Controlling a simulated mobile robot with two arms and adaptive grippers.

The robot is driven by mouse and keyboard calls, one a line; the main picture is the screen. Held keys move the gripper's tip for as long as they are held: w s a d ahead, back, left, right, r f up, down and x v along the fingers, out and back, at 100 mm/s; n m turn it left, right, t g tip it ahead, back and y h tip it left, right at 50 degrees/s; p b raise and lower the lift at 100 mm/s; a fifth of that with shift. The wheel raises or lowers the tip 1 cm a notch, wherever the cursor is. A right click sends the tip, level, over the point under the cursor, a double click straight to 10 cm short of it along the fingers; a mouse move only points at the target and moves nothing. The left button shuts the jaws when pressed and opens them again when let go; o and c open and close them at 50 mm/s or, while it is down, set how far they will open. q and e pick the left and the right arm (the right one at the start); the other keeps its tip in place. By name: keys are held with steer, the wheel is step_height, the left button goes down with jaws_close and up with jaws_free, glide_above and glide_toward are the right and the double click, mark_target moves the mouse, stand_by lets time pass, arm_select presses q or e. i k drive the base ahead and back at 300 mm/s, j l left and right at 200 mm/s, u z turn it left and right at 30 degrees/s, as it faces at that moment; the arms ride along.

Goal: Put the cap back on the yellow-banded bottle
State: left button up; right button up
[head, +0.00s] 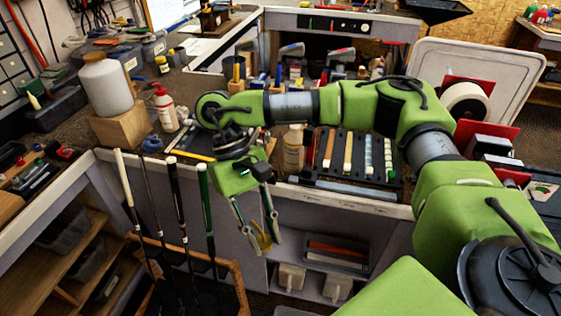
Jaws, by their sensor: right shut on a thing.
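My right gripper (262,246) hangs fingers down in front of the bench's front edge, beside the golf clubs. It is shut on a small yellow thing (264,241), mostly covered by the fingers; I cannot tell whether this is the cap. A small container with yellow on it (162,65) stands at the back left of the bench. A white bottle with a red top (165,108) stands nearer. A pale bottle (293,150) stands partly behind my right arm. I cannot make out for certain which is the yellow-banded bottle. My left gripper is not in view.
Several golf clubs (175,195) stand upright left of my right gripper. A large white jug (105,84) sits on a wooden block (122,129). A dark rack of grips (347,160) lies behind my arm. Open shelves (55,245) are at lower left.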

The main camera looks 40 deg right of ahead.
mark_target(293, 149)
steer(key=j+z, duration=0.1)
steer(key=z, duration=0.7)
steer(key=j+z, duration=0.15)
steer(key=z, duration=0.7)
steer(key=k+j, duration=0.05)
